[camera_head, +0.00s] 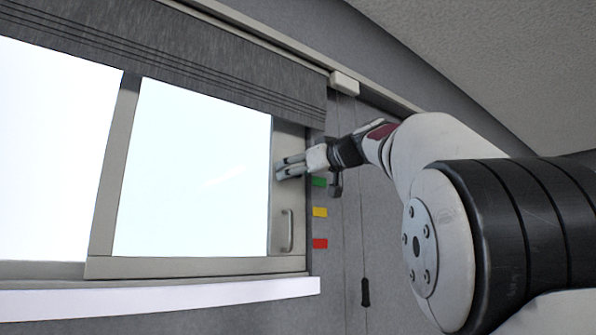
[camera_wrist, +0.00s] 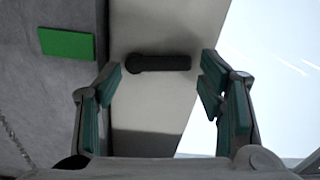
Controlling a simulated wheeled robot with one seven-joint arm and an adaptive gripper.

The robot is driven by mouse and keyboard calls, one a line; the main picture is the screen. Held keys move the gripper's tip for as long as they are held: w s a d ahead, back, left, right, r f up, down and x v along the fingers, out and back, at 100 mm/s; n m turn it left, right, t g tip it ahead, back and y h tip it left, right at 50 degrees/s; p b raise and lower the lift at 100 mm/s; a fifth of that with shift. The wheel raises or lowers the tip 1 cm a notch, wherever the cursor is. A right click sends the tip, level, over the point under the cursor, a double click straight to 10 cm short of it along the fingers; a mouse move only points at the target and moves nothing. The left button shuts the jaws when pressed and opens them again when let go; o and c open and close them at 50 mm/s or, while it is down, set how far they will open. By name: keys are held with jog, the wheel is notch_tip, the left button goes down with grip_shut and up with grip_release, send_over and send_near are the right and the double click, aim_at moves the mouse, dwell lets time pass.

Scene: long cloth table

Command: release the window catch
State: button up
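The window catch (camera_wrist: 160,63) is a short black lever with a rounded end, lying crosswise on the pale window frame (camera_wrist: 185,28) in the wrist view. My gripper (camera_wrist: 162,72) is open, with one teal-padded finger at each side of the picture and the catch between and beyond the fingertips. I see no clear contact with the catch. In the head view my gripper (camera_head: 279,168) is at the right stile of the sliding window, above the pull handle (camera_head: 288,230). The catch is not distinguishable there, behind or beside the fingers.
Green (camera_head: 319,182), yellow (camera_head: 320,212) and red (camera_head: 320,243) tags are on the wall right of the window. A cord with a dark end piece (camera_head: 365,292) hangs farther right. A grey blind (camera_head: 200,60) covers the window top; a white sill (camera_head: 160,299) runs below.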

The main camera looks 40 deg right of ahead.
dwell(0.3)
jog(key=s, duration=1.2)
jog(key=shift+d, duration=0.2)
jog(key=shift+f, duration=0.1)
jog(key=s+a+f+m+g+y, duration=0.1)
jog(key=a+f+g, duration=0.2)
jog(key=a+f, duration=0.45)
jog(key=s+a+f+g, duration=0.2)
jog(key=a+f, duration=0.2)
jog(key=f, duration=0.7)
jog(key=s+a+f+m+g+y, duration=0.1)
jog(key=a+f+g, duration=0.2)
jog(key=a+f, duration=0.45)
jog(key=s+a+f+g+h, duration=0.1)
jog(key=s+f, duration=0.3)
jog(key=f, duration=0.4)
jog(key=s+a+f+g, duration=0.1)
jog(key=s+f+g, duration=0.1)
jog(key=s+f, duration=0.3)
jog(key=s+a+f+g+h+b, duration=0.1)
jog(key=s+f, duration=0.3)
jog(key=f, duration=0.6)
jog(key=shift+s+a+f+h, duration=0.25)
jog(key=shift+a+f+h, duration=0.05)
jog(key=shift+a, duration=0.05)
jog(key=shift+c, duration=0.3)
